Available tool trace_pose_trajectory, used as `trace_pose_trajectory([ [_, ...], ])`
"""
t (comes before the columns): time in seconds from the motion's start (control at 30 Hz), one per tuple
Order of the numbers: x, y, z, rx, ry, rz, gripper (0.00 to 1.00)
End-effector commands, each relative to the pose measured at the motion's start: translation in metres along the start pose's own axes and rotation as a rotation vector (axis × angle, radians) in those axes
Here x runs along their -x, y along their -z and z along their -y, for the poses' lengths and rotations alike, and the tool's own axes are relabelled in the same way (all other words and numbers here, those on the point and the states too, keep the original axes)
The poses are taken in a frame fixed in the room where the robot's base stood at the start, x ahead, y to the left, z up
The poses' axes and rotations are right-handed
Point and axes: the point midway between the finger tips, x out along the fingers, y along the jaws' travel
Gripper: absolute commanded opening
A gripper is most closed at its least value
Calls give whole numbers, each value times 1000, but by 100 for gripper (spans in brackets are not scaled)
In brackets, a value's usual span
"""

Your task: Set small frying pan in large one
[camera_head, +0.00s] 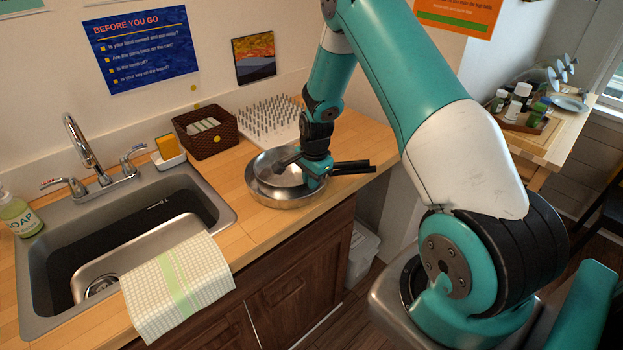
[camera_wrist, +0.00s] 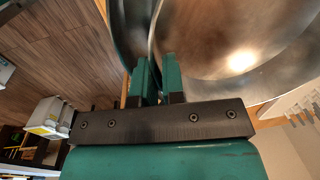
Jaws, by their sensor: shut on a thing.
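The large frying pan (camera_head: 284,202) is a shiny metal pan standing on the wooden counter. The small frying pan (camera_head: 267,169), also metal, is within the large pan's outline. I cannot tell whether it rests on the large pan's floor or is held slightly above it. Two dark handles (camera_head: 352,168) point right, close together. My gripper (camera_head: 311,182) is at the pans' right side, shut on the small pan's wall. In the wrist view, its teal fingers (camera_wrist: 158,72) pinch the rim beside the small pan's bright inside (camera_wrist: 215,35). The fingers and arm hide part of both pans.
A sink (camera_head: 130,240) with a draped towel (camera_head: 178,285) lies left. A brown basket (camera_head: 207,132) and a white pegged rack (camera_head: 268,118) stand behind the pans. The counter's front edge is close. A side table with bottles (camera_head: 522,92) stands at the far right.

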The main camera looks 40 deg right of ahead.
Motion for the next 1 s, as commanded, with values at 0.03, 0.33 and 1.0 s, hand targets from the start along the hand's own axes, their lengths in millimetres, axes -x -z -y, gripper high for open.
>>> trace_pose_trajectory([
  [0.03, -1, 0, 0, 0, 0, 0, 17],
  [0.33, 1, 0, 0, 0, 0, 0, 20],
  [1.0, 108, 0, 0, 0, 3, -1, 20],
])
